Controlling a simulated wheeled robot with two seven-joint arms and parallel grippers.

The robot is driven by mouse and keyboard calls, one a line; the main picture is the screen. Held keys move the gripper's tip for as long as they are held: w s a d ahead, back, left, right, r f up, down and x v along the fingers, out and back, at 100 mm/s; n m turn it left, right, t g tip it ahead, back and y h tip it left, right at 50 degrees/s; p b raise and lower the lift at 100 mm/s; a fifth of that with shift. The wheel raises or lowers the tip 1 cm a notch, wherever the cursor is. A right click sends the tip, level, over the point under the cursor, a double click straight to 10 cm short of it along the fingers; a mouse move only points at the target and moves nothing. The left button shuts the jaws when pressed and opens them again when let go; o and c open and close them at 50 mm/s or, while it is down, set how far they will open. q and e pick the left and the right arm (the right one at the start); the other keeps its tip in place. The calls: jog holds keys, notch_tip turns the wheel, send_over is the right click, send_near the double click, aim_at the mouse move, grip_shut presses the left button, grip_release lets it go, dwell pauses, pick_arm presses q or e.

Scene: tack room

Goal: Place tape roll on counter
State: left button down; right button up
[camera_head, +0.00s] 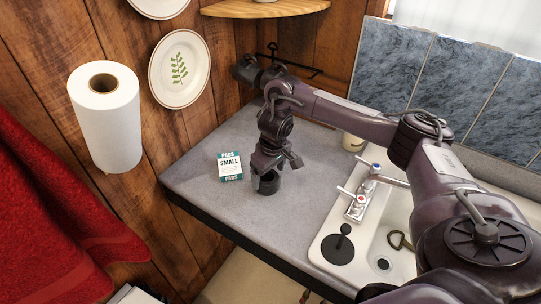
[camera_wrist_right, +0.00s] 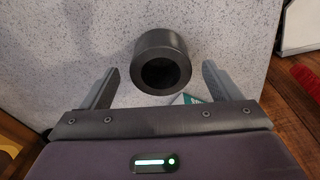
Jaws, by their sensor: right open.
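The tape roll (camera_head: 268,184) is a short dark grey ring. It stands on the grey counter (camera_head: 205,170), below my right gripper (camera_head: 272,165). In the right wrist view the tape roll (camera_wrist_right: 162,62) lies ahead of and between the two fingers of my right gripper (camera_wrist_right: 160,85), with gaps on both sides. The right gripper is open and does not visibly touch the roll. The speckled counter (camera_wrist_right: 75,50) fills most of that view. My left gripper is not in view.
A small white and teal box (camera_head: 230,167) stands left of the roll. The sink (camera_head: 385,240) with its faucet (camera_head: 358,205) and a black stopper (camera_head: 338,249) is on the right. A paper towel roll (camera_head: 108,125) hangs on the left wall. The counter's left corner is clear.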

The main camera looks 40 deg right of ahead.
aim_at(272, 180)
notch_tip(272, 180, up, 9)
jog(key=s+p, duration=0.1)
jog(key=p, duration=0.2)
jog(key=shift+r, duration=0.2)
jog(key=shift+s+d, duration=0.1)
jog(key=shift+s, duration=0.05)
